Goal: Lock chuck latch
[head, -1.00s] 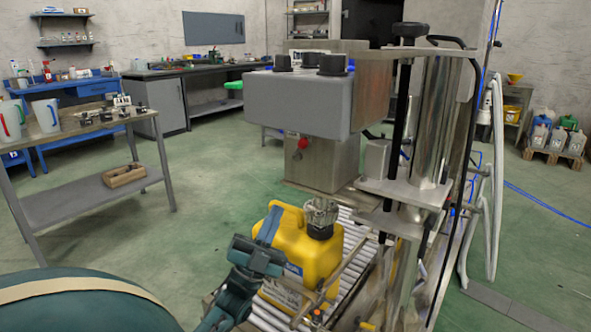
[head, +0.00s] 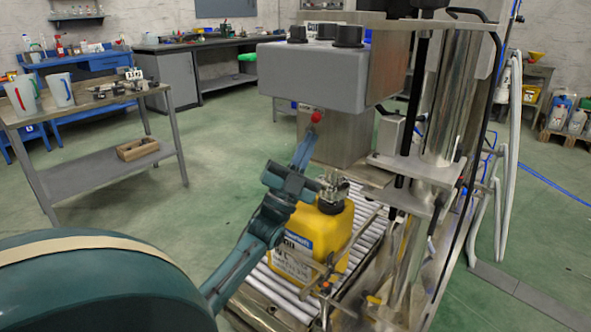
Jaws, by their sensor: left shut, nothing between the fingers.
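A metal chuck (head: 334,190) sits on the neck of a yellow canister (head: 326,233), which stands upright on a roller conveyor. The chuck's latch is too small to make out. My left gripper (head: 309,134) is shut and empty, its fingers pointing up and away. In the picture it is above and left of the chuck, in front of the steel column, with its tips just below a red knob (head: 316,117). I cannot tell whether the tips touch anything. My left wrist hides the canister's upper left edge. My right gripper is not in view.
A grey control box (head: 315,78) overhangs the canister. A steel frame with a cylinder (head: 441,110) and thin rods stands close on the right. Conveyor rollers (head: 285,300) show in front. A bench with jugs (head: 95,105) is at left, with open floor between.

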